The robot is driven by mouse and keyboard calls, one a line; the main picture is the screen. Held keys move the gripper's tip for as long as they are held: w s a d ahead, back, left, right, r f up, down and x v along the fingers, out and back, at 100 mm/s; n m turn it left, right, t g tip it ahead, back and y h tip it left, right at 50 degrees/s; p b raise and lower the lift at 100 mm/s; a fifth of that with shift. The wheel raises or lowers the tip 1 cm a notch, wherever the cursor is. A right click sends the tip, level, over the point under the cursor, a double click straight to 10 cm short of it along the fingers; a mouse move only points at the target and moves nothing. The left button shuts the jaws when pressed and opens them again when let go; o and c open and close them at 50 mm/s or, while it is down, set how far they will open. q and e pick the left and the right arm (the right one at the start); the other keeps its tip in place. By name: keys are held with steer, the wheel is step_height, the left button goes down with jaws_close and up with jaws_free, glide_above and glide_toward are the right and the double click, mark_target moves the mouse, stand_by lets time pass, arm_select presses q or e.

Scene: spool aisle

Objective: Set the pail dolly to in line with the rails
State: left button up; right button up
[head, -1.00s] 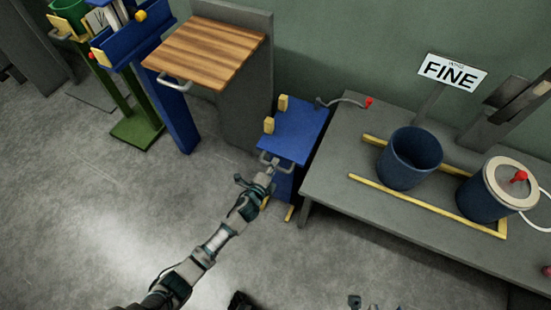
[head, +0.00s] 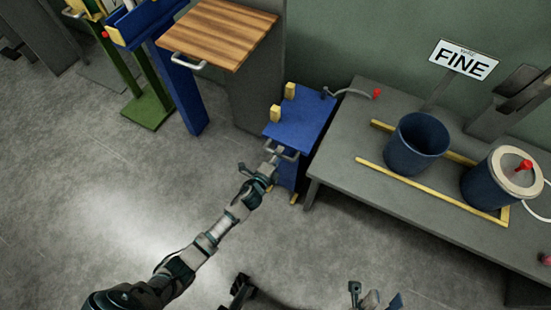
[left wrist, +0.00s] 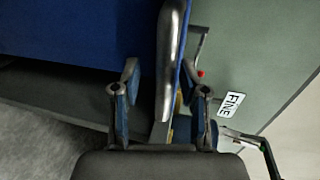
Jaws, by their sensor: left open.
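The pail dolly (head: 301,116) is a blue stand with a flat top, two yellow blocks and a grey handle (head: 286,154) on its near side. It stands against the left end of the grey bench. The yellow rails (head: 412,187) lie on that bench. My left gripper (head: 270,160) is at the dolly's handle. In the left wrist view its open fingers (left wrist: 163,100) stand on either side of the handle bar (left wrist: 172,60), with the blue dolly top (left wrist: 70,30) beyond. My right gripper (head: 368,297) is partly visible at the bottom edge of the head view; its jaws are unclear.
An open blue pail (head: 415,145) and a lidded pail (head: 503,177) with a red knob stand at the rails. A wooden-topped stand (head: 220,35) is left of the dolly. Floor (head: 110,190) in front is clear.

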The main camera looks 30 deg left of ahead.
arm_select(q)
steer(key=v, duration=1.1)
steer(key=shift+s, duration=0.4)
